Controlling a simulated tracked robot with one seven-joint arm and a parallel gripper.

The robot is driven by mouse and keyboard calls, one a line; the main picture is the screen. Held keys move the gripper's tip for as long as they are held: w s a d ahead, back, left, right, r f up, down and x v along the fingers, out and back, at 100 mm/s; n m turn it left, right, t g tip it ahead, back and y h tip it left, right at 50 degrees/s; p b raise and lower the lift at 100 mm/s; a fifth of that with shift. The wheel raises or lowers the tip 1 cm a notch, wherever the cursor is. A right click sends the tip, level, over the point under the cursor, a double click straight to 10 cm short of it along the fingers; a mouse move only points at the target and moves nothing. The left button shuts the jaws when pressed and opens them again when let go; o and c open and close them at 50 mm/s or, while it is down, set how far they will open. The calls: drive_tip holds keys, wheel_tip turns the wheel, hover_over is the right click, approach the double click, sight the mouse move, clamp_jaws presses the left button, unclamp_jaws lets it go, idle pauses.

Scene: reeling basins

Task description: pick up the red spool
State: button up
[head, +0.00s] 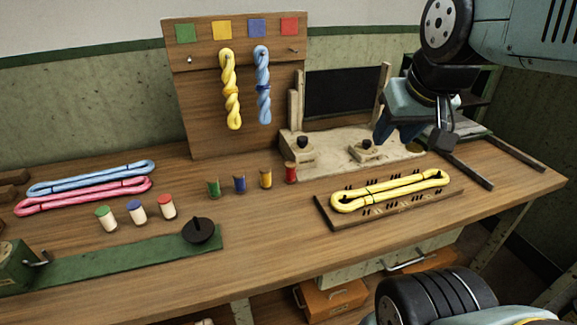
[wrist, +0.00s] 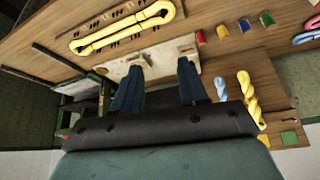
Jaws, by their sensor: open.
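In the wrist view the red spool (wrist: 200,37) is up and to the right of the fingers. My gripper (head: 397,132) hangs over the right back of the bench, to the right of the red spool and above it. In the wrist view my gripper (wrist: 160,65) has its two blue fingers apart, with nothing held between them.
A pale block with black knobs (head: 330,158) stands behind the red spool. A yellow skein lies on a pegged board (head: 325,212) to its right. A hanging board (head: 180,110) rises behind. White cylinders with coloured tops (head: 138,213) and a green strip (head: 110,268) are at left.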

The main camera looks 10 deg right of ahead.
drive_tip(key=o, duration=0.3)
drive_tip(key=shift+w, duration=0.25)
drive_tip(key=shift+o, duration=0.7)
drive_tip(key=w+a+f, duration=0.2)
drive_tip(key=w, duration=0.5)
drive_tip(key=w+a+f+m+h, duration=0.1)
drive_tip(key=w+a+f, duration=0.2)
drive_tip(key=w, duration=0.3)
drive_tip(key=shift+w+f+m+g, duration=0.2)
drive_tip(key=shift+w+m+g, duration=0.1)
drive_tip(key=shift+w+g, duration=0.1)
approach(290, 165)
drive_tip(key=shift+m, duration=0.4)
drive_tip(key=x, duration=0.6)
drive_tip(key=shift+d+f, duration=0.35)
drive_tip(key=shift+a+x, duration=0.15)
drive_tip(key=shift+x, duration=1.2)
drive_tip(key=shift+a+x, duration=0.15)
drive_tip(key=shift+x, duration=1.15)
